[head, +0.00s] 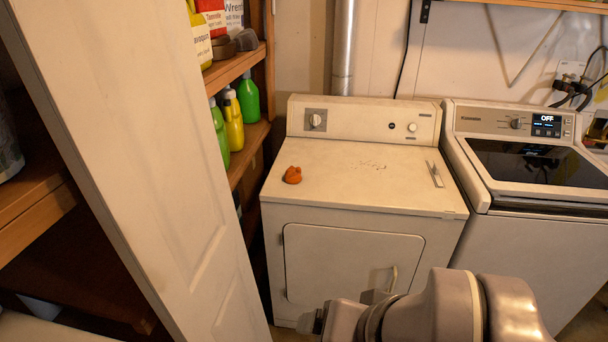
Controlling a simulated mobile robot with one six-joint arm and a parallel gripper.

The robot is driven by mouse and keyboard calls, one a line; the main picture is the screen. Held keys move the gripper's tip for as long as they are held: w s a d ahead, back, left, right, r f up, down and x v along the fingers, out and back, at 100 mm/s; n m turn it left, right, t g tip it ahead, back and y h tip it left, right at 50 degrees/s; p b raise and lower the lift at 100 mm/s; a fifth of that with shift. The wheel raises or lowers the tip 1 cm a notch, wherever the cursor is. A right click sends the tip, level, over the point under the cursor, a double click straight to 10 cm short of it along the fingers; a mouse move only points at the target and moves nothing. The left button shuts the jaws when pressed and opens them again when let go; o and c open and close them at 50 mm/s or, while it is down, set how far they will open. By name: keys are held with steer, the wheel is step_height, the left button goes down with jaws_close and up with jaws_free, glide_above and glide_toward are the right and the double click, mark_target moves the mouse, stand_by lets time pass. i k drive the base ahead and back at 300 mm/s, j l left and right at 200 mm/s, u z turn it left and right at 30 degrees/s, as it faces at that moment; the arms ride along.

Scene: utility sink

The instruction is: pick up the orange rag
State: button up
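The orange rag (293,175) is a small crumpled lump on the left part of the top of the white dryer (350,188). My arm shows at the bottom of the head view, in front of the dryer and below its top. The end of my arm, with part of my gripper (312,322), points left near the dryer's lower front, well below the rag and apart from it. The fingers are too small and partly hidden, so I cannot tell whether they are open.
A white door panel (150,150) stands close on the left. Wooden shelves (240,148) behind it hold green and yellow bottles. A washer (540,190) with a dark lid stands at right. The dryer top around the rag is mostly clear.

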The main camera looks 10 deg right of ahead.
mark_target(293, 176)
steer(key=i+l+u, duration=0.35)
steer(key=i, duration=0.25)
steer(key=i+l+u, duration=0.75)
steer(key=i+l, duration=0.25)
steer(key=l, duration=0.2)
